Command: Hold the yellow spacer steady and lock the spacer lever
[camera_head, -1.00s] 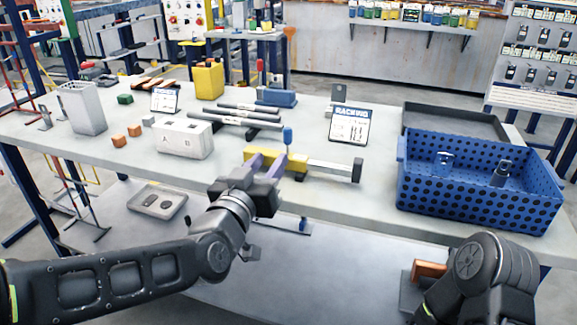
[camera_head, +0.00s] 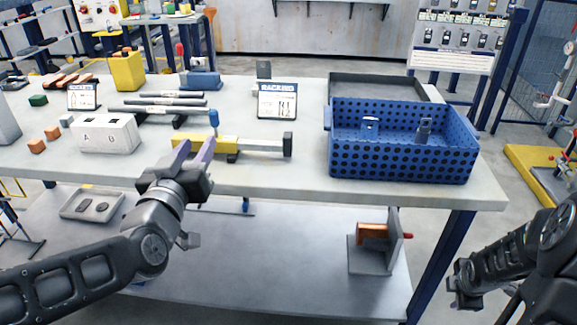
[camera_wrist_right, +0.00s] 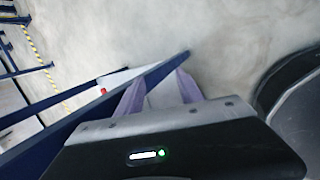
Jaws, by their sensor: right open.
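The yellow spacer (camera_head: 222,143) lies on the table near its front edge, with a grey bar and dark end block reaching right. A blue-knobbed lever (camera_head: 214,119) stands upright at it. My left gripper (camera_head: 197,150) is at the spacer's front, its purple fingers parted and overlapping the yellow body. Whether they clamp it cannot be told. My right gripper is open and empty in the right wrist view (camera_wrist_right: 158,88), above floor near a blue frame beam. In the head view the right arm is at the lower right, away from the spacer.
A blue perforated crate (camera_head: 400,163) stands at the right of the table (camera_head: 290,176), before a dark tray (camera_head: 385,82). A white block marked A and B (camera_head: 106,138) and dark rods (camera_head: 165,101) are left of the spacer. A sign (camera_head: 277,100) stands behind it.

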